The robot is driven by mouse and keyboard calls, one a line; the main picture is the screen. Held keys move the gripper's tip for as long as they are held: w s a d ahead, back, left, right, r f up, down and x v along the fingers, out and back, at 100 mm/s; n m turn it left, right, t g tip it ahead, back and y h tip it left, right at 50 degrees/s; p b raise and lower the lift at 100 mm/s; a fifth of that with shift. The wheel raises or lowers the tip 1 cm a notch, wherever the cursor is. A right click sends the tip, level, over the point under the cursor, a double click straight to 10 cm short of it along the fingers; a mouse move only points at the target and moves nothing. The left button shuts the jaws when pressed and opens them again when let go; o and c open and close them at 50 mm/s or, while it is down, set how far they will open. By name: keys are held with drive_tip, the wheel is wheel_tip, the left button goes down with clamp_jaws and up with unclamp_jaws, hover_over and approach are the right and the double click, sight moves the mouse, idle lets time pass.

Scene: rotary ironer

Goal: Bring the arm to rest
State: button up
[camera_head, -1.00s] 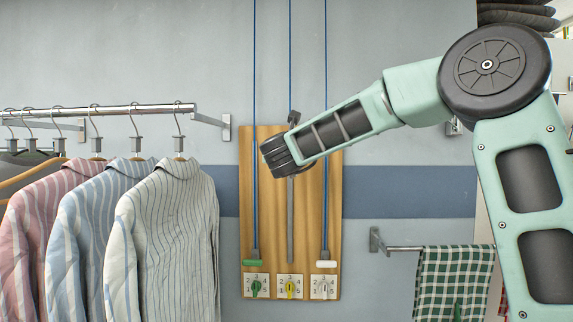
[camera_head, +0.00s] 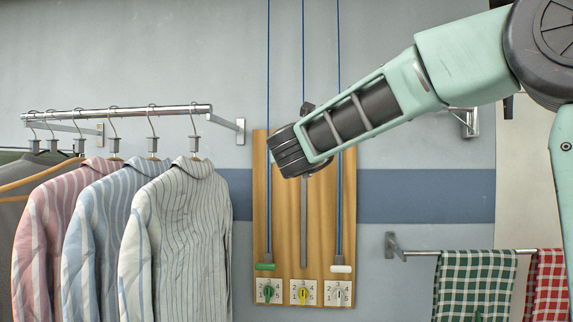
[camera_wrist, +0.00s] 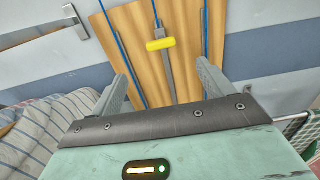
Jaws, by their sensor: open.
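My arm (camera_head: 365,110) reaches in from the right, and its dark wrist end (camera_head: 290,150) lies in front of the wooden board (camera_head: 344,215). My gripper (camera_wrist: 162,75) shows in the wrist view with its two grey fingers spread apart and nothing between them. A yellow pull handle (camera_wrist: 161,44) hangs just beyond the fingertips, apart from them. In the head view my wrist hides that handle and the gripper's fingers.
A green handle (camera_head: 265,267) and a white handle (camera_head: 341,269) hang on blue cords above numbered dials (camera_head: 304,292). Striped shirts (camera_head: 175,240) hang on a rail (camera_head: 120,112) at left. Checked cloths (camera_head: 475,285) hang on a bar (camera_head: 470,252) at lower right.

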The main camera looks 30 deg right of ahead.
drive_tip(key=s+a+f+n+g+y, duration=0.2)
drive_tip(key=a+f+n+y, duration=0.25)
drive_tip(key=f+n, duration=0.75)
drive_tip(key=s+a+f+n+g+y, duration=0.1)
drive_tip(key=s+a+f+n+y, duration=0.3)
drive_tip(key=f+n, duration=0.8)
drive_tip(key=s+d+f+n+g+y, duration=0.1)
drive_tip(key=s+d+f+n+g, duration=0.1)
drive_tip(key=s+f+n+g, duration=0.5)
drive_tip(key=s+d+f+n+g+y, duration=0.1)
drive_tip(key=s+d+f+n+g, duration=0.15)
drive_tip(key=s+f+n, duration=0.75)
drive_tip(key=s+a+r+n+g, duration=0.1)
drive_tip(key=s+a+n, duration=0.3)
drive_tip(key=s+a, duration=0.3)
drive_tip(key=s+a+r+n+g, duration=0.1)
drive_tip(key=s+a+n, duration=0.4)
drive_tip(key=a, duration=0.6)
drive_tip(key=shift+s+a+r+n, duration=0.3)
drive_tip(key=shift+s+a+r, duration=0.1)
drive_tip(key=shift+s+r, duration=0.45)
